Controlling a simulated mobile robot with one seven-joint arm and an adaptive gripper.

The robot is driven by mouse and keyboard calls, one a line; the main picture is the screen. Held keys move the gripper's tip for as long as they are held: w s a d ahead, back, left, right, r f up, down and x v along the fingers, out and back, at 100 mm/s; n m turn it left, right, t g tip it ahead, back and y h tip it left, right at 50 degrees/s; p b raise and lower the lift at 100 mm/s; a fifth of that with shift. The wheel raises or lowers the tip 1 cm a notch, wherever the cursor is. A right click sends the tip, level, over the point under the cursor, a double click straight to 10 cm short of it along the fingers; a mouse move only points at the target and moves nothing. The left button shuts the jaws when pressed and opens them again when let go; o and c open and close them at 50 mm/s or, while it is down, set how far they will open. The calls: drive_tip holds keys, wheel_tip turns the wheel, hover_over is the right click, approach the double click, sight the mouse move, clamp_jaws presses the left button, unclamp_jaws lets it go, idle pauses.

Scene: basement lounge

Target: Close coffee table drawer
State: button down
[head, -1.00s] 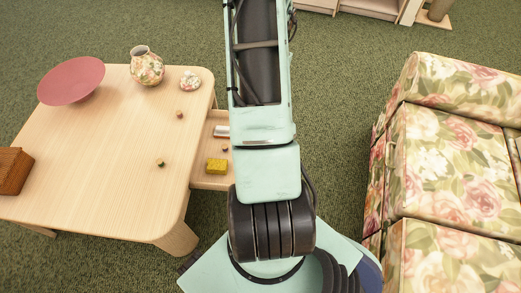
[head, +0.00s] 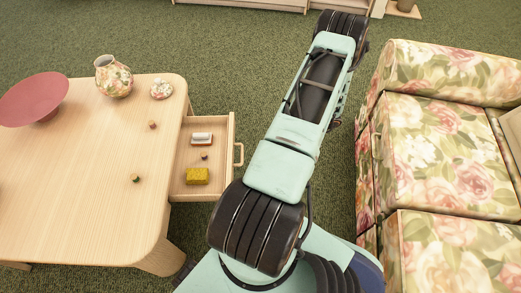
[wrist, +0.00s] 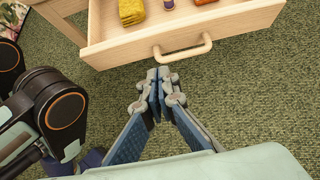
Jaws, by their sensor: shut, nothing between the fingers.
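The coffee table (head: 75,180) is light wood and stands at the left in the head view. Its drawer (head: 224,135) is pulled out from the right side, toward my arm. The drawer's loop handle (head: 239,155) also shows in the wrist view (wrist: 183,52), on the drawer front (wrist: 230,25). My gripper (wrist: 158,74) is shut and empty, its fingertips just in front of and slightly below the handle in the picture. I cannot tell whether they touch it. In the head view the gripper is not visible; only my arm shows.
The drawer holds a yellow sponge (head: 197,176), a small purple item (head: 204,156) and a white and orange item (head: 201,139). A vase (head: 113,77) and red bowl (head: 33,99) stand on the table. A floral sofa (head: 435,150) is at the right. Green carpet lies between.

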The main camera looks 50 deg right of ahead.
drive_tip(key=shift+w+a+f+b, duration=0.35)
drive_tip(key=shift+w+a+f, duration=0.6)
drive_tip(key=shift+w, duration=0.25)
drive_tip(key=shift+w+a+f+b, duration=0.4)
drive_tip(key=shift+w+a+f, duration=0.3)
drive_tip(key=shift+w+a, duration=0.45)
drive_tip(key=shift+w+a+f+b, duration=0.35)
drive_tip(key=shift+w+a+f, duration=0.55)
drive_tip(key=shift+w, duration=0.4)
drive_tip(key=w+a, duration=0.4)
drive_tip(key=w, duration=0.1)
drive_tip(key=w+a+b, duration=0.1)
drive_tip(key=w+a, duration=0.3)
drive_tip(key=w, duration=0.1)
drive_tip(key=w+a, duration=0.4)
drive_tip(key=shift+w+a, duration=0.1)
drive_tip(key=shift+w, duration=0.3)
